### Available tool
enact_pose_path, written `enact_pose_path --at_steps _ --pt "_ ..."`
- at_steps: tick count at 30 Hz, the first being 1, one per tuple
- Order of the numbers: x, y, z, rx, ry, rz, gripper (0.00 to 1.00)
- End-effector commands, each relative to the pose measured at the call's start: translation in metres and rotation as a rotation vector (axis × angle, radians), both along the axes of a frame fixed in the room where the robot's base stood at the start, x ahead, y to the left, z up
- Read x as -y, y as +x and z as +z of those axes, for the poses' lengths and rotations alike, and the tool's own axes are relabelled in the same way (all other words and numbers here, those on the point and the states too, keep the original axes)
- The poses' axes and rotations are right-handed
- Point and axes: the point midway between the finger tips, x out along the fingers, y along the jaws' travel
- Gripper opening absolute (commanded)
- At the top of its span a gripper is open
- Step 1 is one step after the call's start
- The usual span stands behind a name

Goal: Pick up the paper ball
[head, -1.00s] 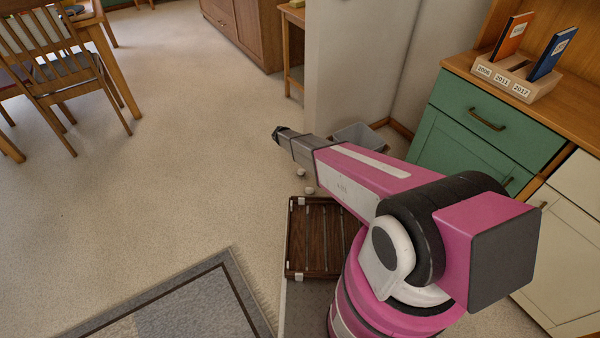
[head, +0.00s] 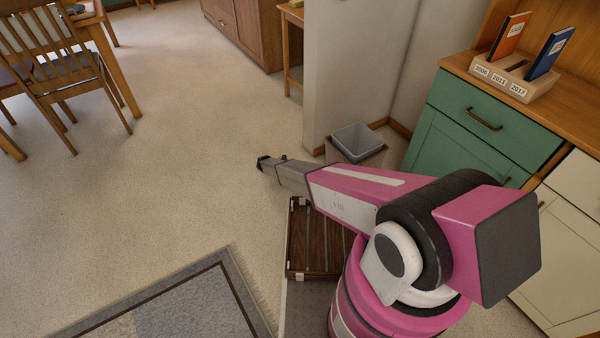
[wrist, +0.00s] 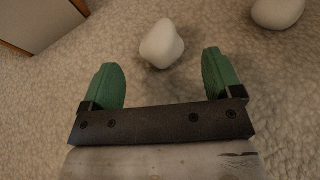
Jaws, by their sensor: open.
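In the wrist view a white, rounded, slightly angular paper ball (wrist: 162,44) lies on the speckled floor. It shows just beyond and between the tips of my gripper (wrist: 163,75), whose two green fingers are apart with nothing held. A second white ball (wrist: 277,11) lies at the top right, outside the fingers and cut by the picture edge. In the head view my gripper (head: 262,163) is the dark tip of my pink and grey arm, low over the floor. Neither ball shows in the head view; my arm covers that area.
A grey waste bin (head: 357,142) stands behind my arm by the wall pillar. A green cabinet (head: 470,145) is at right. A grey rug (head: 190,305) lies at lower left, and chairs (head: 62,75) stand at upper left. The floor left of my gripper is clear.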

Motion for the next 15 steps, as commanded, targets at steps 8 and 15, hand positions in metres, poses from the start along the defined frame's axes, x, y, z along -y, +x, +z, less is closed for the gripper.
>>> enact_pose_path --at_steps 8,15 --pt "0.026 0.003 -0.008 0.0 0.001 -0.001 0.85" --pt "0.048 0.007 -0.017 0.001 0.0 0.0 0.85"
